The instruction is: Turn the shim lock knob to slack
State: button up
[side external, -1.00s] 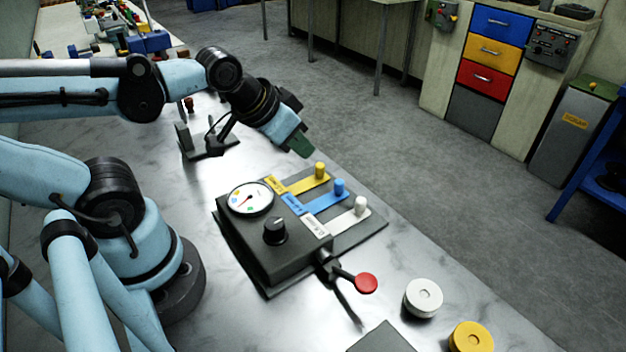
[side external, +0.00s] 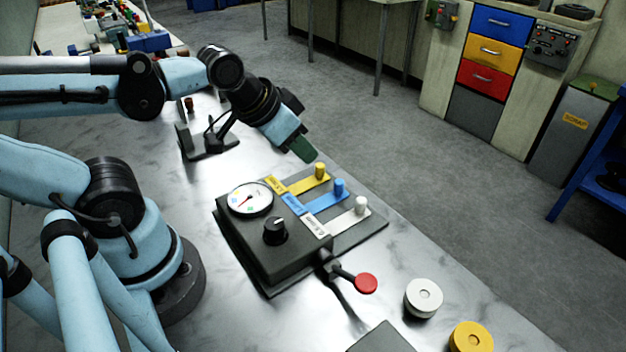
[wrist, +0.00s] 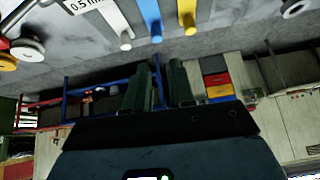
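The black knob (side external: 275,231) sits on top of a dark box (side external: 285,258) in the side external view. A white pointer mark shows on it, but its setting is too small to read. A round dial (side external: 250,198) with a needle is behind it on the same box. My gripper (side external: 304,150) is in the air beyond the box's far end, above the yellow strip's side, well apart from the knob. In the wrist view the green fingers of my gripper (wrist: 162,86) stand with a narrow gap and nothing between them. The knob is not visible there.
Yellow (side external: 319,171), blue (side external: 339,187) and white (side external: 361,206) pegged strips project from the box. A red-ended lever (side external: 366,283) sticks out in front. White (side external: 424,297) and yellow (side external: 471,338) spools stand at right. A small black stand (side external: 209,146) is behind.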

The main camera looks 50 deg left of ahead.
jog(key=shift+o, duration=1.2)
jog(key=shift+s+d+m+g, duration=0.25)
jog(key=shift+d+m+g, duration=0.1)
jog(key=shift+m, duration=0.55)
jog(key=o, duration=0.4)
jog(key=s+m, duration=0.1)
jog(key=m, duration=0.1)
jog(key=s+d+m+g, duration=0.1)
jog(key=m, duration=0.2)
jog(key=s+d+r+m+g, duration=0.1)
jog(key=m, duration=0.1)
jog(key=shift+d+g+h, duration=0.25)
jog(key=shift+h, duration=0.05)
jog(key=m+g, duration=0.4)
jog(key=m, duration=0.7)
send_near(274, 224)
jog(key=shift+s+d+f, duration=0.1)
jog(key=shift+d+f, duration=0.05)
jog(key=shift+f, duration=2.25)
jog(key=shift+d+f, duration=0.1)
jog(key=shift+f, duration=2.3)
jog(key=c, duration=1)
